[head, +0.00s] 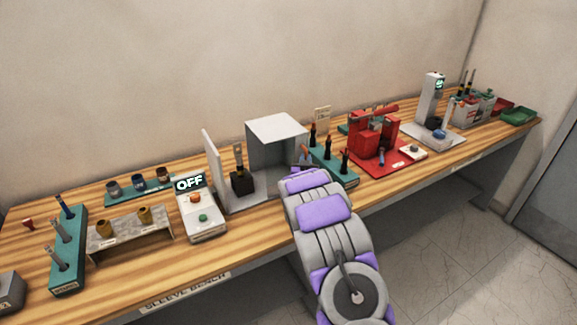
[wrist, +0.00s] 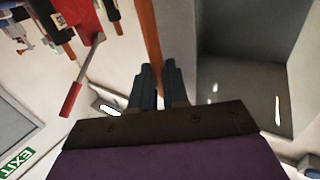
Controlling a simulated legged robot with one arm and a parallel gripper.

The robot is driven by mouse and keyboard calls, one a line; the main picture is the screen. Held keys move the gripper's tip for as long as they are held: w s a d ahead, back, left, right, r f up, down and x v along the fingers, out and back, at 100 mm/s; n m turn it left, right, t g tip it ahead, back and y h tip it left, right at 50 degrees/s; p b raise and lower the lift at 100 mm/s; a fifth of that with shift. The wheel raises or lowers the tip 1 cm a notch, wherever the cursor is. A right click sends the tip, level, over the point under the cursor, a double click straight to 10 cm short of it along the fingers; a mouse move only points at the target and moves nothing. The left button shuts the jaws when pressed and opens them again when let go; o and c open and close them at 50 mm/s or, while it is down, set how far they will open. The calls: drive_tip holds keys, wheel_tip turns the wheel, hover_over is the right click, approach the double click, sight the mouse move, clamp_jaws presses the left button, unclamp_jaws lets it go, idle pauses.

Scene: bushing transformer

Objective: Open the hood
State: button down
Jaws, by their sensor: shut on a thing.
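The hood looks to be the pale grey box (head: 278,128) on a grey base at the middle of the bench. An upright panel (head: 212,168) stands at the base's left end. A black block (head: 241,182) with a sleeve-like piece on top stands uncovered between them. In the wrist view, the hood's grey inner side (wrist: 240,75) fills the right. My gripper (wrist: 158,75) is shut on a narrow orange bar (wrist: 149,35), seemingly the hood's handle. In the head view, my arm hides the fingers and the hood's lower front; an orange bit shows at its right edge.
A controller reading OFF (head: 202,215) stands left of the base. A teal rack of dark-tipped tools (head: 335,169) and a red press (head: 374,135) stand close to the right of my arm. A red-handled tool (wrist: 75,90) shows in the wrist view.

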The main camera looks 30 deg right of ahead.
drive_tip(key=shift+d, duration=1.6)
drive_tip(key=c, duration=1.1)
unclamp_jaws()
drive_tip(key=shift+d, duration=0.1)
drive_tip(key=p+v, duration=0.2)
drive_tip(key=v, duration=1.5)
drive_tip(key=shift+s, duration=0.15)
